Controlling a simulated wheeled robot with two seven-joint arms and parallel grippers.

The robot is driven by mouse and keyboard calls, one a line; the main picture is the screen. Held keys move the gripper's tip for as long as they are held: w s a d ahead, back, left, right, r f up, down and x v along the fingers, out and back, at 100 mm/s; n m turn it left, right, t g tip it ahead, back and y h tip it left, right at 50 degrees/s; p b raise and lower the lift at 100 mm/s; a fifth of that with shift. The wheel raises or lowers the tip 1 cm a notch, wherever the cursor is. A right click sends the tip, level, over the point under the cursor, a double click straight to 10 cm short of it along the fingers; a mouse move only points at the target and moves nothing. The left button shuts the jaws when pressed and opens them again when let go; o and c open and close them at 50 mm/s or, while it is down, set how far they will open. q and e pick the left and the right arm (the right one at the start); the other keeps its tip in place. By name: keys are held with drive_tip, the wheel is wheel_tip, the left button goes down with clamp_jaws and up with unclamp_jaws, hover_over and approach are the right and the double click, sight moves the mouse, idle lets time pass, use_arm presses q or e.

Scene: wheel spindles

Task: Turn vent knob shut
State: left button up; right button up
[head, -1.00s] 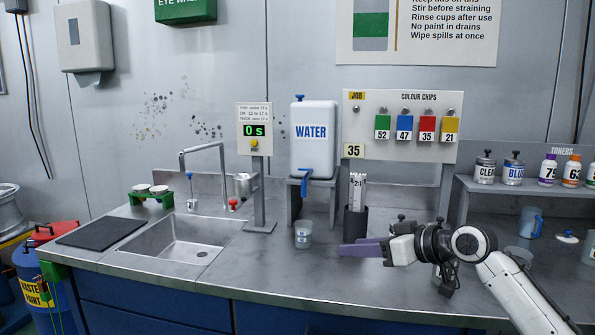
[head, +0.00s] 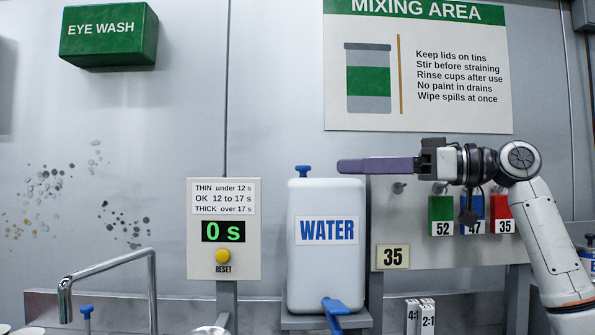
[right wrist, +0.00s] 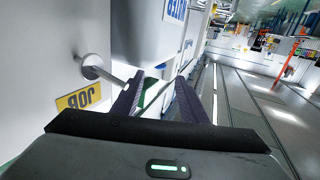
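The white water container (head: 326,262) stands upright in the head view, with a blue vent knob (head: 302,171) on its top and a blue tap (head: 335,312) low on its front. My right gripper (head: 342,166) is level with the knob and just right of it, with a visible gap between them. In the right wrist view its purple fingers (right wrist: 159,76) are spread apart with nothing held. My left gripper is not in view.
The colour chip board (head: 400,235) with hanging chips is right behind my right arm. Its peg (right wrist: 92,66) and JOB label (right wrist: 78,100) are close in the right wrist view. A timer sign (head: 224,265) stands left of the container. Space above the container is free.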

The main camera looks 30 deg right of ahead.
sight(303, 171)
drive_tip(key=p+x, duration=0.1)
drive_tip(key=x, duration=0.6)
drive_tip(key=shift+w+a+r, duration=0.1)
drive_tip(key=shift+w+a, duration=0.1)
drive_tip(key=shift+w, duration=0.05)
drive_tip(key=c, duration=1)
